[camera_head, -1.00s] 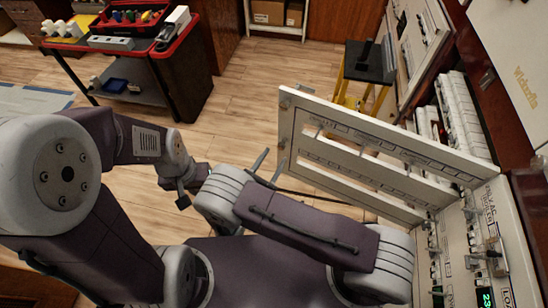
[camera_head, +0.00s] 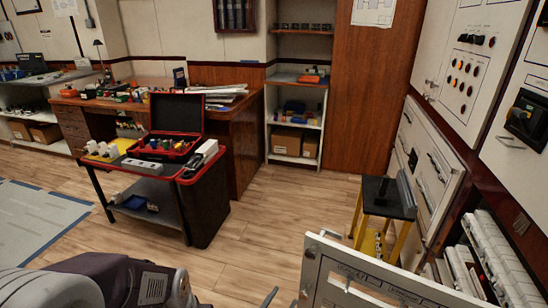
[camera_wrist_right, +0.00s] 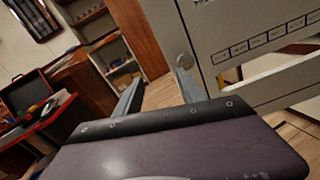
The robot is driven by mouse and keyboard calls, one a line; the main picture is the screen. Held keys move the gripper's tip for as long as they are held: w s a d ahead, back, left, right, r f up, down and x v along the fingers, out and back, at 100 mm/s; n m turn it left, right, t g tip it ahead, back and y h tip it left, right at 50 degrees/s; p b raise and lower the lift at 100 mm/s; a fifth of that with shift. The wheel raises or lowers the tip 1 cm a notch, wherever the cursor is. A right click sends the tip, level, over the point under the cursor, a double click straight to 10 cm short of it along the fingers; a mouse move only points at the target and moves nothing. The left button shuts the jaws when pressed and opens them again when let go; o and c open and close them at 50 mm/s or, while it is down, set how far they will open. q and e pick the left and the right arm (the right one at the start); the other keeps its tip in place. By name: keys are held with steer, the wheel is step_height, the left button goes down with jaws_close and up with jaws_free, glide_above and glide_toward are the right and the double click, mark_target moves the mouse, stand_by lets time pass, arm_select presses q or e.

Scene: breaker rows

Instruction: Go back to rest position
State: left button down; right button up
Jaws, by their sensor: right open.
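My right gripper (camera_head: 270,298) barely shows at the bottom edge of the head view, just left of the open white panel door (camera_head: 325,255). In the right wrist view, my right gripper (camera_wrist_right: 160,92) has its two fingers spread with nothing between them. The panel door (camera_wrist_right: 225,50) stands behind and right of the fingers there; I cannot tell whether the right finger touches it. My left arm (camera_head: 110,278) enters at the bottom left of the head view, and its jaws are out of the picture.
A red-topped cart (camera_head: 205,165) with an open toolbox (camera_head: 172,115) stands at the left. A yellow stool with a black top (camera_head: 390,200) stands beside the cabinets (camera_head: 432,160) at the right. The wooden floor (camera_head: 265,215) between cart and stool is clear.

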steer(key=s+d+r+m+g+y, duration=0.3)
steer(key=s+d+m+g+y, duration=0.2)
steer(key=s+d+m+g, duration=1.25)
arm_select(q)
step_height(320, 180, up, 24)
steer(key=p, duration=2.4)
steer(key=shift+w, duration=0.3)
arm_select(e)
steer(key=w+r+m+t+y, duration=0.1)
steer(key=w+r+m, duration=0.1)
steer(key=r, duration=0.7)
steer(key=w+a+r+m+t+y, duration=0.1)
steer(key=r+m, duration=0.3)
steer(key=r, duration=0.5)
steer(key=w+a+r+m+t+y, duration=0.1)
steer(key=w+r+m+y, duration=0.1)
steer(key=r, duration=0.7)
steer(key=shift+w+m, duration=0.6)
steer(key=shift+m, duration=0.35)
